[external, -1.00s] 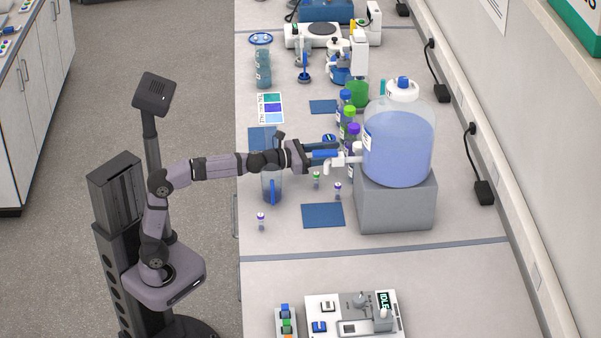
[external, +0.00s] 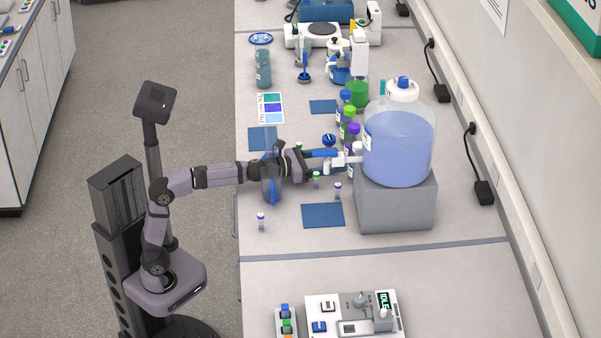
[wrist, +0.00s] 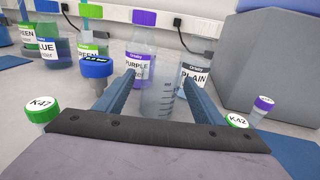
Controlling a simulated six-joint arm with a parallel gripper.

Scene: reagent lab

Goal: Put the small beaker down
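The small beaker (wrist: 160,98) is a clear, graduated cup in the wrist view, upright between my gripper's two blue fingers. A gap shows on its left side; its right side is close to the right finger, and I cannot tell whether they touch. My gripper (wrist: 157,73) has its fingers spread, and in the external view it (external: 330,160) is low over the bench, left of the big carboy (external: 398,150). The beaker cannot be made out in the external view.
A purple-labelled bottle (wrist: 141,50) stands behind the beaker, with the plain bottle (wrist: 193,78) to its right. Small vials with green caps (wrist: 42,109) and purple caps (wrist: 264,102) stand nearby. The grey block (external: 395,207) under the carboy bounds the right. A blue mat (external: 322,215) is clear.

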